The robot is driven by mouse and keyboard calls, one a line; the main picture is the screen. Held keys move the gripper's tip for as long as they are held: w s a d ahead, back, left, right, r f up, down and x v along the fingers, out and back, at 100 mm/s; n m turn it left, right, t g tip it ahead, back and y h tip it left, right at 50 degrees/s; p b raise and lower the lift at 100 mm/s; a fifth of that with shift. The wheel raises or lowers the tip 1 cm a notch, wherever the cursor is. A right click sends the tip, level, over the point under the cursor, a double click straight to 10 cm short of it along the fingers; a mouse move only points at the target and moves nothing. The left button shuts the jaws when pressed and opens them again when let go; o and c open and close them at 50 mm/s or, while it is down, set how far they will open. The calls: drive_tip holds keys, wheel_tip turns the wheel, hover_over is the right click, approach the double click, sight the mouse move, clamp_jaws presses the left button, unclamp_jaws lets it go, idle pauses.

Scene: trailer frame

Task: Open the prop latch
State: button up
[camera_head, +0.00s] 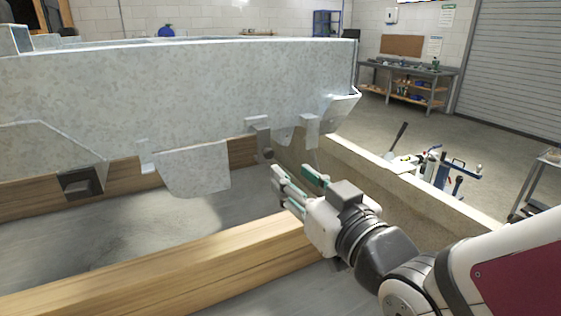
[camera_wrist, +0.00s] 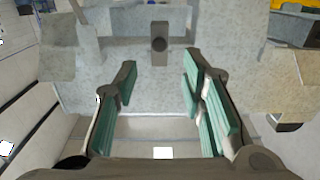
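A galvanized metal trailer frame (camera_head: 190,85) rests above wooden beams. A small grey bracket with a dark round knob (camera_head: 262,140), which looks like the prop latch, hangs from its lower edge. In the wrist view the bracket and knob (camera_wrist: 160,42) are near the top centre, beyond my fingertips. My gripper (camera_head: 294,179) is just below and right of the bracket in the head view, apart from it. In the wrist view my gripper (camera_wrist: 161,68) has its green-padded fingers spread wide with nothing between them.
A wooden beam (camera_head: 200,265) runs across the front, below my arm. A pale ledge (camera_head: 400,185) runs along the right. A blue-handled stand with tools (camera_head: 440,170) is on the floor to the right.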

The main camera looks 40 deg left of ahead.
sight(270, 155)
drive_tip(key=b+x, duration=0.5)
drive_tip(key=x, duration=0.6)
drive_tip(key=shift+d, duration=0.1)
drive_tip(key=shift+c, duration=0.2)
clamp_jaws()
